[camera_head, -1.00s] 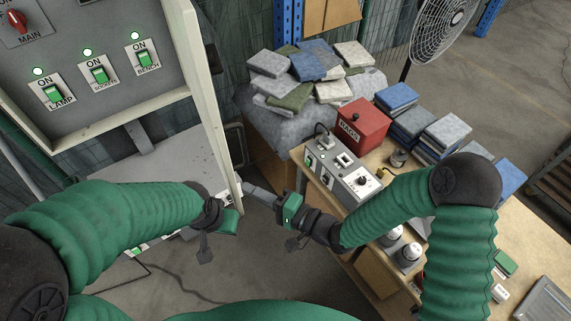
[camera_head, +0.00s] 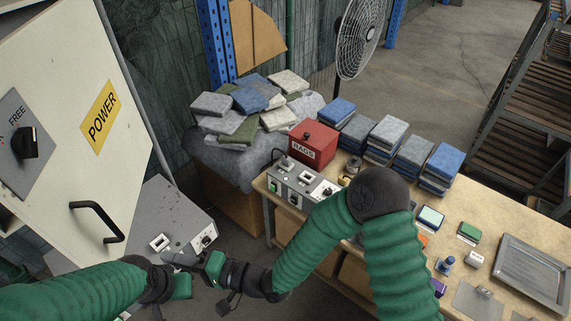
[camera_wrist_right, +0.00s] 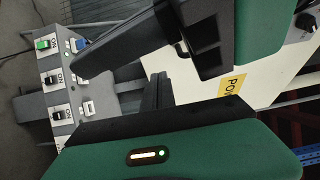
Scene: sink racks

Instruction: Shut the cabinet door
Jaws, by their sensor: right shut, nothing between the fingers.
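The cabinet door (camera_head: 75,130) is a cream panel at the left of the head view, with its outer face toward me. It bears a yellow POWER label (camera_head: 100,117), a black knob (camera_head: 24,142) and a black bar handle (camera_head: 97,221).
A grey switch console (camera_head: 185,228) stands behind the grippers. A wooden workbench (camera_head: 465,200) at the right carries a red RAGS box (camera_head: 312,146), a control box (camera_head: 300,180) and folded cloths (camera_head: 385,138). A fan (camera_head: 362,35) stands behind.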

